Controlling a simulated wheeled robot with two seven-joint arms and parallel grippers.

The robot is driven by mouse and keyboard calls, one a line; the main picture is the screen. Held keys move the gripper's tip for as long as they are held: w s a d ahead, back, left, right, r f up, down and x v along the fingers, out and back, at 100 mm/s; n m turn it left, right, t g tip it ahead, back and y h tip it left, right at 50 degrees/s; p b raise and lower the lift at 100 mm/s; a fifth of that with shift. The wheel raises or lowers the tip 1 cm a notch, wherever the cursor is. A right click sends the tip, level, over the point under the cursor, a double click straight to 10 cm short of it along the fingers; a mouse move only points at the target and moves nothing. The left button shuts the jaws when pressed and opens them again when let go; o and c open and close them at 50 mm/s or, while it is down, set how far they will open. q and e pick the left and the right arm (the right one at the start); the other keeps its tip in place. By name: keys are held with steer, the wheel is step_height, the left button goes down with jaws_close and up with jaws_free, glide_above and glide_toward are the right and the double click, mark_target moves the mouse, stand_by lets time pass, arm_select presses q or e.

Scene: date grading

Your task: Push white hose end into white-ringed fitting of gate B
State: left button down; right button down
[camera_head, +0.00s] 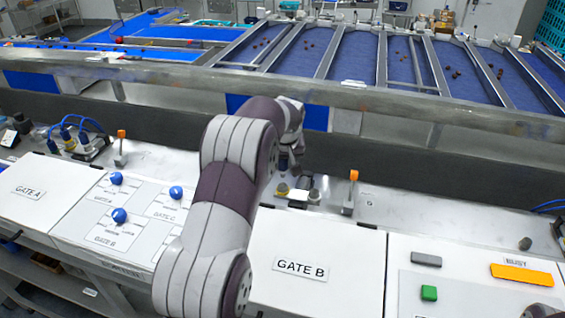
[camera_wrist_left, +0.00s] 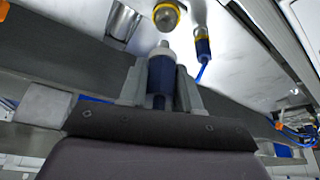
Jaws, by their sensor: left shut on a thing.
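My left gripper (camera_wrist_left: 160,88) is shut on the white hose end (camera_wrist_left: 161,66), a blue cylinder with a white band and a grey nose. In the wrist view the nose points at a yellow-ringed fitting (camera_wrist_left: 166,16), apart from it or just short of it; I cannot tell the gap. In the head view my left gripper (camera_head: 290,162) is behind the gate B box (camera_head: 345,262), partly hidden by my arm. Near it stand a yellow-ringed fitting (camera_head: 282,189) and a pale fitting (camera_head: 314,197), whose ring colour is hard to tell. My right gripper is out of view.
A blue hose end with a yellow band (camera_wrist_left: 203,46) is right of the held one. An orange-topped lever (camera_head: 352,190) stands right of the fittings. A metal rail (camera_head: 400,102) runs behind. Gate A (camera_head: 38,192) and a blue-knobbed panel (camera_head: 75,222) lie left.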

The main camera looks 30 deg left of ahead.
arm_select(q)
steer(key=shift+r, duration=0.55)
